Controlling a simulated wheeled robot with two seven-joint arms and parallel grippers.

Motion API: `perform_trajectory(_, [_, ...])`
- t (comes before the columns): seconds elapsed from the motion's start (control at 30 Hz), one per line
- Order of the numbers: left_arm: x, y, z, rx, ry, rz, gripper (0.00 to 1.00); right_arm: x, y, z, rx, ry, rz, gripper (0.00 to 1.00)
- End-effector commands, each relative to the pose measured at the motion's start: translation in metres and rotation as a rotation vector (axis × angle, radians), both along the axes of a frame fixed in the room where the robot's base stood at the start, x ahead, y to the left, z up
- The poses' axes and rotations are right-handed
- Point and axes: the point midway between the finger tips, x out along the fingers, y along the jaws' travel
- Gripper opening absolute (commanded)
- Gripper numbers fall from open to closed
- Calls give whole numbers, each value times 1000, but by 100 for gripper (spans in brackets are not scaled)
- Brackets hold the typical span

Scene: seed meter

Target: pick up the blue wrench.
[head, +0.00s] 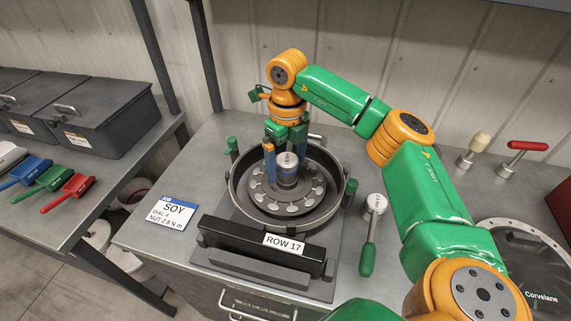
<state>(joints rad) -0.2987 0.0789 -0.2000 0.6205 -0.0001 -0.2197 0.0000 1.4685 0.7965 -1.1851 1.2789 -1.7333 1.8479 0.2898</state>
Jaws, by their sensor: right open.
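My right gripper (285,147) reaches in from above over the middle of the round seed meter (232,188). It is open, with its fingers on either side of a white-capped upright piece (288,160) that has a blue band and stands at the meter's centre. A blue part (268,147) shows by the left finger. I cannot tell whether these blue parts belong to the blue wrench, or whether the fingers touch them. A wrench with a round white head and a green handle (367,260) lies to the right of the meter. My left gripper is not in view.
A black bar labelled ROW 17 (250,246) stands in front of the meter. Blue, green and red scoops (70,192) and dark lidded bins (95,110) are on the left bench. A red-handled lever (527,146) stands at right.

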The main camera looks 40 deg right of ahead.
Motion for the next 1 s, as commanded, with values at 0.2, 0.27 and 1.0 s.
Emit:
perform_trajectory(0.2, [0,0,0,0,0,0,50,0,0,-3,0,-1,1,97])
perform_trajectory(0.27, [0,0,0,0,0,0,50,0,0,-3,0,-1,1,83])
perform_trajectory(1.0, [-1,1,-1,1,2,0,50,1,0,1,1,-4,1,0])
